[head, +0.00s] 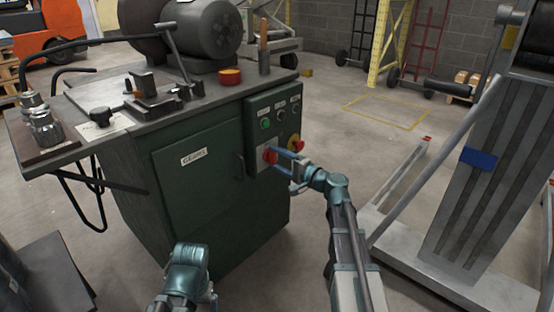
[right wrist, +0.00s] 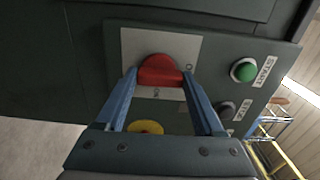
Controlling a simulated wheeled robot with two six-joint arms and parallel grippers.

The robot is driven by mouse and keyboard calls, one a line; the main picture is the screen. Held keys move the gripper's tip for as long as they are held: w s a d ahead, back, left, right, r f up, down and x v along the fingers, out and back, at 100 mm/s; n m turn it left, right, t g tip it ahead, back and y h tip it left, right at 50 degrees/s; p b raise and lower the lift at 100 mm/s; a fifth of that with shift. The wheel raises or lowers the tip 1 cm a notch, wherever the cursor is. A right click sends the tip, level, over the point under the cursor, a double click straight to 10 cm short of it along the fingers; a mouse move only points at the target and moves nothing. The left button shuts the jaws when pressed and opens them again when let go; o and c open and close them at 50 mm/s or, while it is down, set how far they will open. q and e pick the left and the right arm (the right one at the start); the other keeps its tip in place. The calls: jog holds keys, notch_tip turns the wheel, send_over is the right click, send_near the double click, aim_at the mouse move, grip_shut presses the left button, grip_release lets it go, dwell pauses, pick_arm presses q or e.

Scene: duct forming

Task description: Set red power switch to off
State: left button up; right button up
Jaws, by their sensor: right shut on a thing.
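The red power switch (head: 267,154) is on a pale plate on the front panel of the green machine cabinet (head: 195,165). My right gripper (head: 276,153) is at the switch, its blue fingers reaching to the panel. In the right wrist view the red switch knob (right wrist: 160,68) sits between the two fingertips of the right gripper (right wrist: 160,76), which are shut on its sides.
A green start button (right wrist: 244,70) and a dark stop button (right wrist: 226,110) are beside the switch. A red and yellow knob (head: 296,144) is close to the right gripper. A grey column with a slanted bar (head: 485,165) stands to the right. Open floor lies between.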

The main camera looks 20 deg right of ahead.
jog(key=shift+s, duration=0.1)
dwell(0.3)
jog(key=o, duration=1.4)
jog(key=v, duration=1.3)
jog(key=shift+s+d, duration=0.2)
jog(key=shift+s, duration=0.1)
jog(key=shift+w, duration=0.1)
jog(key=x, duration=1.3)
jog(key=shift+w+a, duration=0.2)
jog(key=shift+w, duration=0.1)
